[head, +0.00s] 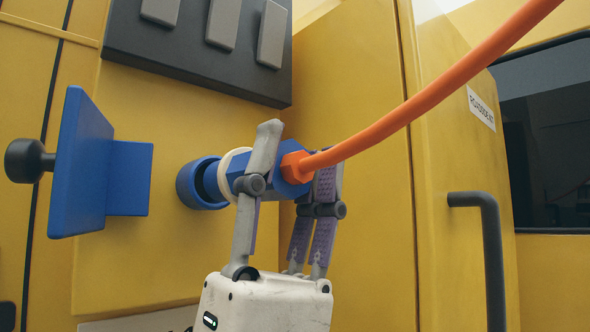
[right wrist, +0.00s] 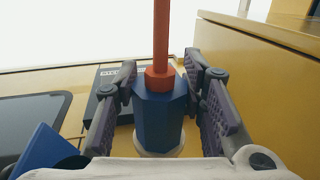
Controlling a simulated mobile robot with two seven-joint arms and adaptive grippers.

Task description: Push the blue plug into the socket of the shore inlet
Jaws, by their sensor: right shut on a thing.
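The blue plug (head: 284,187) is a faceted body with an orange cable end at its back and a pale ring at its front. My right gripper (head: 297,160) is shut on it from below, fingers on both sides; the right wrist view shows the plug (right wrist: 160,118) between the fingers. The shore inlet's round blue socket (head: 190,187) projects from the yellow wall, just left of the plug. The plug's pale front is at the socket's mouth, with dark interior showing beside it. I cannot tell how deep it sits. My left gripper is not in view.
The inlet's blue lid (head: 82,165) stands open left of the socket, with a black knob. An orange cable (head: 430,95) runs up right from the plug. A dark panel (head: 200,60) is above. A yellow door with a black handle (head: 490,250) is at right.

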